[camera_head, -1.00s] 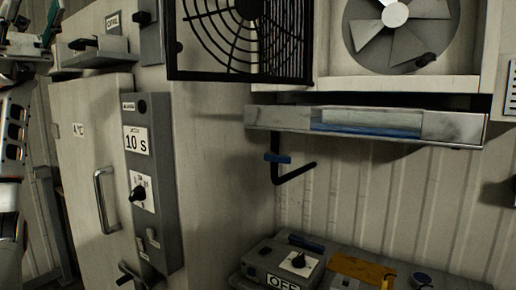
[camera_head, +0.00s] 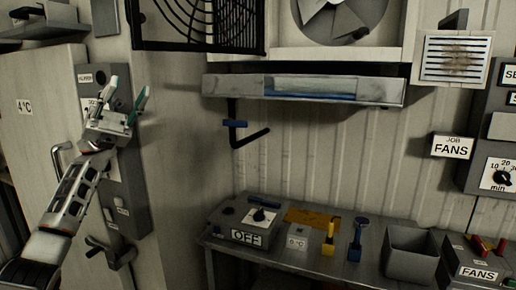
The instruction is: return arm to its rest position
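My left arm comes in from the left. Its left gripper (camera_head: 127,92) points up, with its two fingers spread apart and nothing visible between them. It shows in front of the grey alarm panel (camera_head: 130,200) beside the white door marked 4 °C (camera_head: 30,125), and covers part of that panel's labels. I cannot tell how far the gripper is from the panel. My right gripper is not in view.
A black fan grille (camera_head: 200,22) hangs open above, left of the fan (camera_head: 338,18). A metal shelf (camera_head: 385,92) juts from the wall. The bench below holds a grey OFF box (camera_head: 226,222), yellow and blue tools, a grey bin (camera_head: 411,262) and a FANS switch box (camera_head: 478,274).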

